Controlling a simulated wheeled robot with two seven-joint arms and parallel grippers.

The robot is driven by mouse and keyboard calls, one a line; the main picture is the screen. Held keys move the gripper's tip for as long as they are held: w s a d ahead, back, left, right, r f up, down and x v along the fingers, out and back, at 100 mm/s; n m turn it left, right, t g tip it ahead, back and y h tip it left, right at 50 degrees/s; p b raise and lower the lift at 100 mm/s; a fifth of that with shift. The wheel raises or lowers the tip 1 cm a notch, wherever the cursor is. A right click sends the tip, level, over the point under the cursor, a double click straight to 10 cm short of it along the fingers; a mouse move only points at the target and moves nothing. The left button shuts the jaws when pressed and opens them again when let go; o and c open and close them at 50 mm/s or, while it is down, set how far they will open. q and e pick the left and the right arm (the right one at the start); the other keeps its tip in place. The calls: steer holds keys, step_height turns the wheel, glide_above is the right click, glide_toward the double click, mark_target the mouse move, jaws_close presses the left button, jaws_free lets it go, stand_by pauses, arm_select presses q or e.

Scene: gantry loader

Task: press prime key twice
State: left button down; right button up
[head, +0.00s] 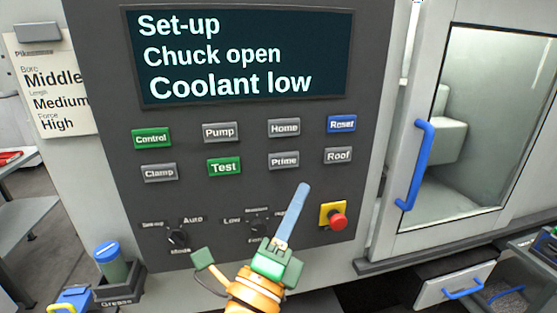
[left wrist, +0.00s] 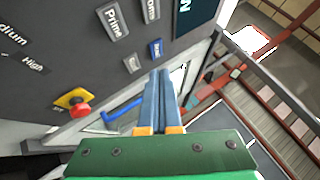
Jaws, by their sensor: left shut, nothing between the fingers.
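The grey Prime key (head: 284,160) is in the lower row of keys on the dark panel, between the green Test key (head: 224,167) and the grey Roof key (head: 338,155). It also shows at the top of the left wrist view (left wrist: 113,22). My left gripper (head: 303,188) is shut and empty, its blue fingers pointing up just below and right of the Prime key in the head view. A gap to the panel cannot be judged exactly, but the fingertips do not cover the key. My right gripper is not in view.
The display (head: 240,55) reads "Set-up", "Chuck open", "Coolant low". A red stop button (head: 337,221) on yellow sits right of my left gripper. Rotary knobs (head: 178,237) are at lower left. A door with a blue handle (head: 417,165) stands to the right.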

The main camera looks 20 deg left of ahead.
mark_target(291, 155)
arm_select(q)
steer(key=shift+w+a+f+b, duration=0.1)
steer(key=shift+w+a+b, duration=0.75)
steer(key=shift+w, duration=0.45)
steer(key=shift+w+a+r+b, duration=0.1)
steer(key=shift+w+a+b, duration=0.8)
steer(key=shift+w, duration=0.45)
steer(key=shift+w+a+f+b, duration=0.1)
steer(key=shift+w+a+b, duration=0.75)
steer(key=shift+w, duration=0.45)
steer(key=shift+w, duration=0.1)
steer(key=shift+w+a, duration=0.2)
steer(key=shift+a, duration=0.05)
steer(key=shift+w+a+p, duration=0.2)
steer(key=shift+w+p, duration=0.1)
steer(key=shift+s+d, duration=0.45)
steer(key=shift+s, duration=0.15)
